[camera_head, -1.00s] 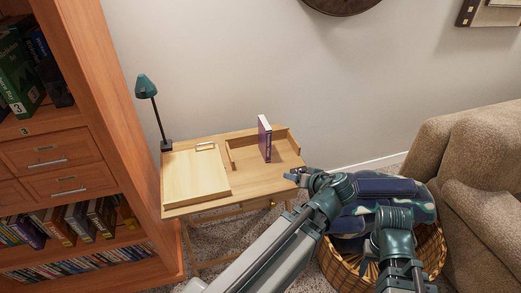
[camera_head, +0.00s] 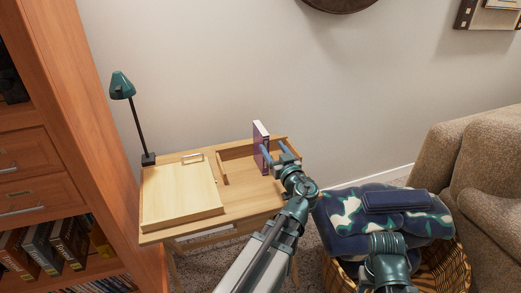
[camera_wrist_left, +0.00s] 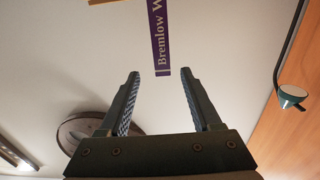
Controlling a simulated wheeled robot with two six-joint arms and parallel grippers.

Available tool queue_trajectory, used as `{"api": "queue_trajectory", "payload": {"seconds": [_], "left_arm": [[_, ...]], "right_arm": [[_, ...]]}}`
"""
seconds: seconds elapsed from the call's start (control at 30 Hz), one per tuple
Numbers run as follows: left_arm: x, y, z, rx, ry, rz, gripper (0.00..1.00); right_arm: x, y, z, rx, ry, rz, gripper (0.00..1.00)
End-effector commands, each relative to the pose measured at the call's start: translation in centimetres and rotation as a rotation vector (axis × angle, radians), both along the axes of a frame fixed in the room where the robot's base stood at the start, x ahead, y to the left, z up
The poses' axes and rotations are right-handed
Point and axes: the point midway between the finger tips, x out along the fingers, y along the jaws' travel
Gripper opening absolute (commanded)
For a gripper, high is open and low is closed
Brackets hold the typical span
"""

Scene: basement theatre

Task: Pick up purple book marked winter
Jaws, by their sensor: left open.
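The purple book (camera_head: 260,136) stands upright on the right part of the small wooden desk (camera_head: 232,211). Its purple spine with pale lettering, "Bremlow W…", shows in the left wrist view (camera_wrist_left: 160,38); the rest of the title is cut off. My left gripper (camera_head: 275,151) is open and empty at the near side of the book and hides its lower part. In the left wrist view, the spine lies beyond and between my left fingertips (camera_wrist_left: 159,72). I cannot tell whether a finger touches it.
A slanted wooden board (camera_head: 180,192) covers the desk's left half, with a green lamp (camera_head: 122,86) behind it. A bookcase (camera_head: 90,120) stands at left. A wicker basket (camera_head: 447,268) with folded blankets (camera_head: 385,215) and a sofa (camera_head: 485,170) stand at right.

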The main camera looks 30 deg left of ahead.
Motion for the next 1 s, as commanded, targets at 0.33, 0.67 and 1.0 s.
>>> {"api": "queue_trajectory", "payload": {"seconds": [0.33,0.67,1.0], "left_arm": [[3.6,4.1,-0.1,0.0,0.001,0.001,0.65],[4.0,4.7,-0.1,0.0,0.001,0.001,0.65],[6.7,8.2,-0.4,0.0,0.001,0.003,0.65]], "right_arm": [[0.0,0.0,0.0,0.0,0.0,0.0,0.5],[0.0,0.0,-0.1,0.0,0.0,0.0,0.5],[0.0,0.0,-0.3,-0.001,0.0,0.0,0.5]]}}
